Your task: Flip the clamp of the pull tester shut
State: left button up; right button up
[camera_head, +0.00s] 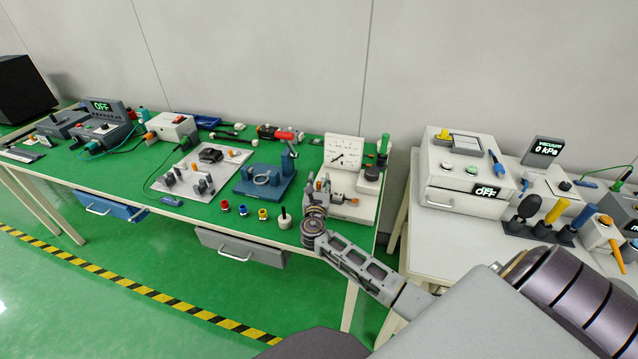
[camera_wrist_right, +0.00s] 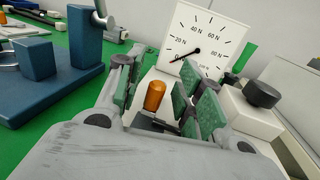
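The pull tester has a white dial gauge (camera_head: 345,150) and a light base (camera_head: 355,210) at the right end of the green bench. Its dial (camera_wrist_right: 202,45) also shows in the right wrist view. The clamp's orange handle (camera_wrist_right: 155,95) stands roughly upright below the dial. My right gripper (camera_head: 318,184) is at the tester's left side. In the right wrist view my right gripper (camera_wrist_right: 163,85) is open, its green-padded fingers either side of the orange handle, with gaps visible. The clamp's lower part is mostly hidden by the gripper. My left gripper is not in view.
A blue fixture (camera_head: 265,180) stands left of the tester. A black knob (camera_wrist_right: 262,94) sits right of the gripper. A grey drawer (camera_head: 240,247) is below, partly open.

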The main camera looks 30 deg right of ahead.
jog(key=shift+a, duration=0.1)
jog(key=shift+v, duration=5.95)
jog(key=shift+f, duration=0.1)
